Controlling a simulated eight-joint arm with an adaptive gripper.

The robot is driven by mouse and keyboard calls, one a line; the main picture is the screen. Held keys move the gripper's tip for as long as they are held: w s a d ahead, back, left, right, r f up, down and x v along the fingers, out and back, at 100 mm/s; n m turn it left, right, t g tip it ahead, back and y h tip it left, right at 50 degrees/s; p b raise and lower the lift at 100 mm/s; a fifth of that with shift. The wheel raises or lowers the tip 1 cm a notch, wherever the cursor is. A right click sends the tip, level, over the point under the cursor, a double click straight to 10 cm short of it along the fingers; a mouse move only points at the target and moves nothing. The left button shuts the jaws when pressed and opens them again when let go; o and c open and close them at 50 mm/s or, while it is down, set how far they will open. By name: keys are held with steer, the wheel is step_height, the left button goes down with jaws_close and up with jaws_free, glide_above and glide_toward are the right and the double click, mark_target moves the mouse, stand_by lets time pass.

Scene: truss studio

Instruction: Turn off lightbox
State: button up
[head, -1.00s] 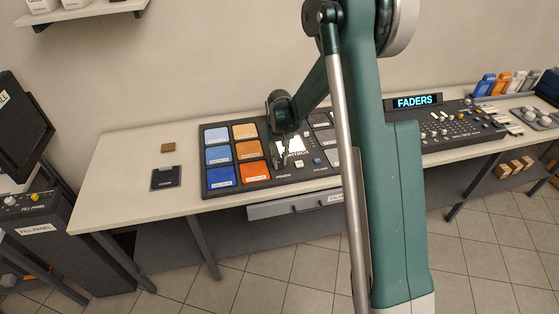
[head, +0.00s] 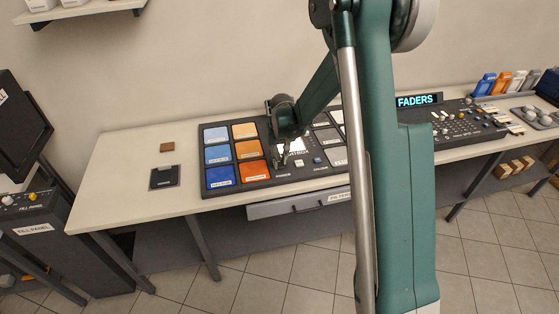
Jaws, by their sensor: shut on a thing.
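The lightbox (head: 297,147) is a small bright white panel in the middle of the dark board on the table. It looks lit, and my gripper and wrist cover part of it. My gripper (head: 284,160) points down at the lightbox's front left edge, just behind a small label on the board. Its fingers look close together, shut on a small control there. The fingers hide most of that control, so I cannot make out its shape or position.
Blue and orange filter tiles (head: 220,155) lie left of the gripper, and grey tiles (head: 327,136) lie right. A small blue button (head: 317,160) is close by. A drawer (head: 300,205) hangs below. The table's left end is mostly clear, with a dark card (head: 165,178).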

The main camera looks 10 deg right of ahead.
mark_target(280, 166)
steer(key=o, duration=0.9)
steer(key=shift+r, duration=0.1)
steer(key=shift+s+r, duration=0.25)
steer(key=shift+r, duration=1.7)
steer(key=shift+s+r, duration=0.25)
steer(key=shift+r, duration=1.7)
steer(key=shift+s+r, duration=0.25)
steer(key=shift+r, duration=1.7)
